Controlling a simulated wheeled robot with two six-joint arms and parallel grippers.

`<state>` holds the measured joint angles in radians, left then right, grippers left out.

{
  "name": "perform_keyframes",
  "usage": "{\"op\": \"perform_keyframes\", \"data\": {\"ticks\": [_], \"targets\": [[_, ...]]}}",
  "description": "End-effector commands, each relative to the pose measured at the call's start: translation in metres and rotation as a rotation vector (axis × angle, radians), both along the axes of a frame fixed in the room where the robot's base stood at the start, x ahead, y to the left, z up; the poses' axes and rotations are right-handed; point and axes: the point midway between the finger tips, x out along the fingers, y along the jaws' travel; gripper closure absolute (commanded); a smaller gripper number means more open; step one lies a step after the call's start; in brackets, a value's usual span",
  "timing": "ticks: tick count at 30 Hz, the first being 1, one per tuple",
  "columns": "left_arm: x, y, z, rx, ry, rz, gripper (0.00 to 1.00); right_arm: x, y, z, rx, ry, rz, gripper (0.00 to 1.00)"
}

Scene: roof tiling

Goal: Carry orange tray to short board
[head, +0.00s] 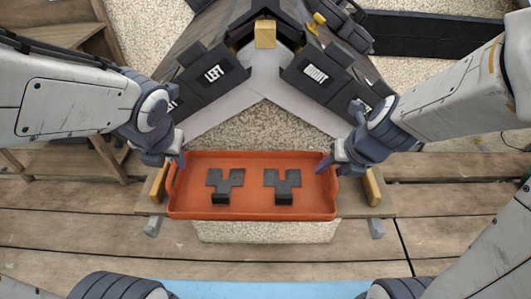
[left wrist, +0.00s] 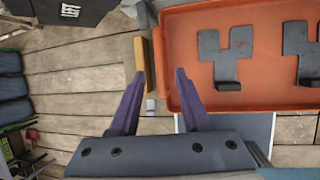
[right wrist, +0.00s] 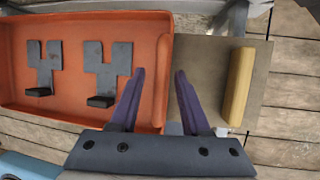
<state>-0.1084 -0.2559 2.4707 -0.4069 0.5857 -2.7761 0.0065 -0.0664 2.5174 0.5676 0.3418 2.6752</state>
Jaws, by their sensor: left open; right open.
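The orange tray (head: 252,205) lies level on a wooden board (head: 384,207) in front of the small roof, with two dark metal brackets (head: 224,180) (head: 283,182) in it. My left gripper (head: 178,160) is open at the tray's left end; in the left wrist view its fingers (left wrist: 157,78) point toward the tray's left wall. My right gripper (head: 328,163) is open at the right end; in the right wrist view its fingers (right wrist: 160,78) appear either side of the tray's right wall. Neither gripper visibly grips. I cannot tell whether this board is the short one.
Yellow wooden blocks (head: 372,187) (head: 158,187) stand at the board's two ends, close outside the grippers. Dark roof tiles marked LEFT (head: 213,73) and RIGHT (head: 316,74) lie beyond the tray. A yellow-handled tool (head: 317,20) lies at the roof's upper right. Plank floor surrounds the board.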

Motion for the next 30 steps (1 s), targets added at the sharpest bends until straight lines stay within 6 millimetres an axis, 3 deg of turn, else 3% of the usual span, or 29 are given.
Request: {"op": "perform_keyframes", "data": {"ticks": [7, 21, 30], "targets": [[-0.006, -0.003, 0.015, -0.001, 0.000, 0.000, 0.53, -0.002, -0.001, 0.008, 0.002, -0.004, 0.001, 0.53], [-0.006, -0.003, 0.014, -0.001, 0.001, 0.001, 0.53, -0.027, -0.013, 0.065, 0.000, -0.004, -0.002, 0.53], [-0.006, -0.003, 0.014, -0.001, 0.001, 0.001, 0.53, -0.029, -0.014, 0.068, 0.000, 0.000, 0.000, 0.53]]}}
